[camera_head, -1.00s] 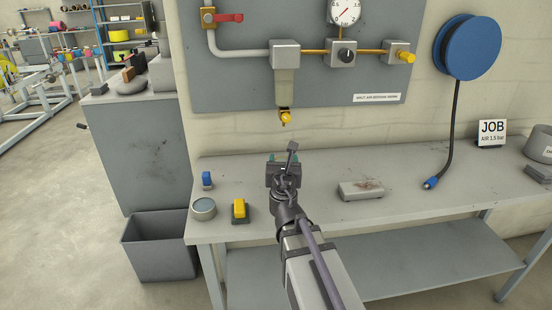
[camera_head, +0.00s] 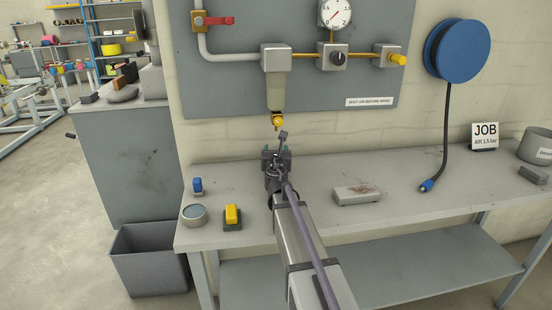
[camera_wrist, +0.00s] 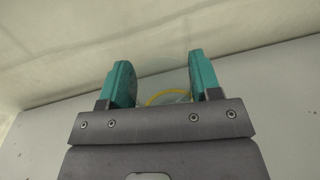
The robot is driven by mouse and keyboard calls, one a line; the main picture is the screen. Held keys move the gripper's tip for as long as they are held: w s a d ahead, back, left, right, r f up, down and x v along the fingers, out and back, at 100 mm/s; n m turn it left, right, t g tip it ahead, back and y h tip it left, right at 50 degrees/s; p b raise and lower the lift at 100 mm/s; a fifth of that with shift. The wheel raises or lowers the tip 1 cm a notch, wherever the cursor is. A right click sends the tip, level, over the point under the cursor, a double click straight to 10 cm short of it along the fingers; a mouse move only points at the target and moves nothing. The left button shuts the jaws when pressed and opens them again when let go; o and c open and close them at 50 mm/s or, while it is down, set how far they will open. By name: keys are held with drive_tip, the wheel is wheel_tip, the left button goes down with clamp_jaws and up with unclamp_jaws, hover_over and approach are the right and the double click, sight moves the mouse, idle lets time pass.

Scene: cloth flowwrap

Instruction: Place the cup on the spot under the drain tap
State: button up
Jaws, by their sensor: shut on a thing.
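My gripper (camera_head: 276,157) is over the back of the bench, below and in front of the yellow drain tap (camera_head: 278,121) under the filter bowl (camera_head: 275,94). In the wrist view its two teal fingers (camera_wrist: 154,82) are apart, shut on a clear, see-through cup (camera_wrist: 158,68) whose outline is faint. The cup is hidden behind the gripper in the head view. A yellow arc (camera_wrist: 167,96) shows between the fingers, partly hidden by the gripper body; I cannot tell whether it is a mark on the bench.
A blue hose reel (camera_head: 463,50) hangs at right. A grey bin (camera_head: 150,262) stands on the floor at left.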

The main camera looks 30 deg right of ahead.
drive_tip(key=o, duration=0.5)
drive_tip(key=shift+f, duration=0.1)
drive_tip(key=o, duration=0.5)
drive_tip(key=shift+r, duration=0.4)
drive_tip(key=v, duration=1.2)
drive_tip(key=shift+a+f, duration=0.1)
